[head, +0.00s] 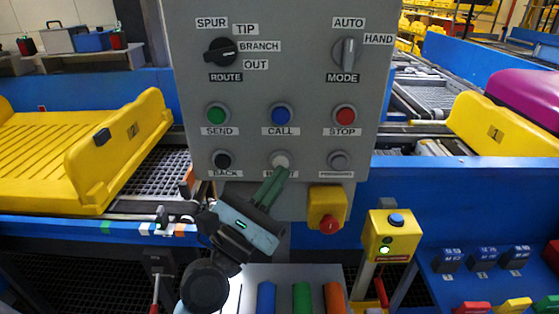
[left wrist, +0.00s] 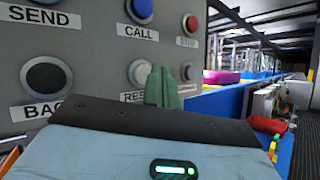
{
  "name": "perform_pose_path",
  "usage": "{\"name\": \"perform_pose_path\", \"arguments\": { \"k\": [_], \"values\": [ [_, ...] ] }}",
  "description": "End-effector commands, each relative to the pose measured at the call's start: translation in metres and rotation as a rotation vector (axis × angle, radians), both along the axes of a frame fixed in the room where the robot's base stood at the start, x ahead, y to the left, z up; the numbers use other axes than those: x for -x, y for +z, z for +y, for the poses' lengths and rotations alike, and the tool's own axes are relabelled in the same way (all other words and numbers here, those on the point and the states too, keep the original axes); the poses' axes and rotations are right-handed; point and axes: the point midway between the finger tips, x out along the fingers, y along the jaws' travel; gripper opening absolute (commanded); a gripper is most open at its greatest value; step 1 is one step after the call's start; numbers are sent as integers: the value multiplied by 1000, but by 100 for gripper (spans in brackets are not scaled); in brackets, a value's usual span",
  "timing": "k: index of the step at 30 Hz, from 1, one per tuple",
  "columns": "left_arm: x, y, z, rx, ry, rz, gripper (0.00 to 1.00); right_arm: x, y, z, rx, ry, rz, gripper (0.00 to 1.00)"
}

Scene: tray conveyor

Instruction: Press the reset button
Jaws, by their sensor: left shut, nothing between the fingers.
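The reset button (head: 281,159) is the white round button at the bottom middle of the grey control panel (head: 300,190). Its label below is partly hidden by my fingers. My left gripper (head: 276,178) is shut and empty, its green fingers pointing up at the button's lower edge. In the left wrist view the reset button (left wrist: 140,72) shows just left of the shut fingertips (left wrist: 161,80), which cover the end of its label. I cannot tell whether the fingertips touch the button. My right gripper is not in view.
The back button (head: 222,160) and a grey button (head: 339,160) flank the reset button. The call button (head: 281,115) is above. A yellow box with a red knob (head: 328,208) hangs below right. A yellow tray (head: 90,150) stands on the left.

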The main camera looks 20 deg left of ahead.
Motion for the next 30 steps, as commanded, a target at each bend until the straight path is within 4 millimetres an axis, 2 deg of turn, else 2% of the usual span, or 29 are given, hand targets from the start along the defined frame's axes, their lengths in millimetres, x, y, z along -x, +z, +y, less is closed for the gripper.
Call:
{"name": "perform_pose_path", "arguments": {
  "k": [6,30],
  "values": [
    [0,0,0,0,0,0,0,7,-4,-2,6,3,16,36],
    [0,0,0,0,0,1,0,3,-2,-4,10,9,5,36]
  ]
}}
